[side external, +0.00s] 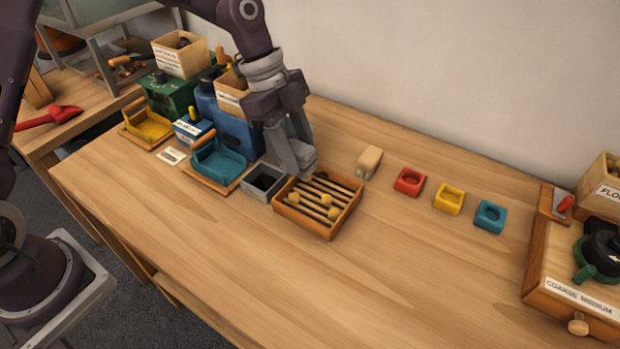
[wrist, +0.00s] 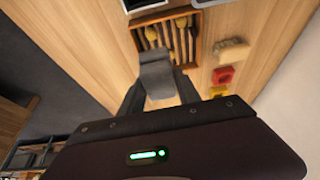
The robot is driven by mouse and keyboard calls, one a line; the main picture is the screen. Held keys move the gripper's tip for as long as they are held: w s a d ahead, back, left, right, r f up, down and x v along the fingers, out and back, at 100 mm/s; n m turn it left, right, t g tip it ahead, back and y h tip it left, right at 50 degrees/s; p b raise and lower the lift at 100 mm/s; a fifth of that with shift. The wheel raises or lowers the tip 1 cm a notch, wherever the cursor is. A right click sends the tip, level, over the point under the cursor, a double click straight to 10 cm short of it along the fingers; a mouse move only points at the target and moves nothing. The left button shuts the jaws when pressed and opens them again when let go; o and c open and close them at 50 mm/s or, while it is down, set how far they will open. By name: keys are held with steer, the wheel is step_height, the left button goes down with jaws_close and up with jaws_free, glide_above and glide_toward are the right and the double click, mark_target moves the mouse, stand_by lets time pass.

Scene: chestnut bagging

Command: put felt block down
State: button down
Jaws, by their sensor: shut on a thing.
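My gripper (side external: 293,163) is shut on a grey block, which I take to be the felt block (wrist: 156,70). In the wrist view the block sits between the two fingertips. In the side view the gripper points down at the back left corner of a slatted wooden tray (side external: 282,208), and the block's grey end (side external: 305,159) shows at the fingertips. I cannot tell whether the block touches the tray or hangs above it. Several round tan pieces lie on the tray's dark slats.
A grey bin (side external: 257,193) and a teal scoop tray (side external: 217,163) stand left of the slatted tray. A beige brush (side external: 369,160) and red (side external: 409,183), yellow (side external: 448,199) and blue (side external: 490,217) blocks lie to its right. The front tabletop is clear.

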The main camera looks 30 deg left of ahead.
mark_target(308, 150)
steer(key=r, duration=0.5)
steer(key=shift+w, duration=0.2)
steer(key=w+n+t+y, duration=0.1)
steer(key=w+n+t, duration=0.2)
steer(key=w+n, duration=1)
steer(key=w+f+m, duration=0.1)
steer(key=f, duration=0.4)
steer(key=w+f+m, duration=0.1)
steer(key=f, duration=0.4)
steer(key=w+a+f+m, duration=0.1)
steer(key=f+m, duration=0.1)
steer(key=f, duration=0.4)
steer(key=shift+w, duration=0.4)
steer(key=c, duration=0.9)
jaws_free()
steer(key=shift+o, duration=0.2)
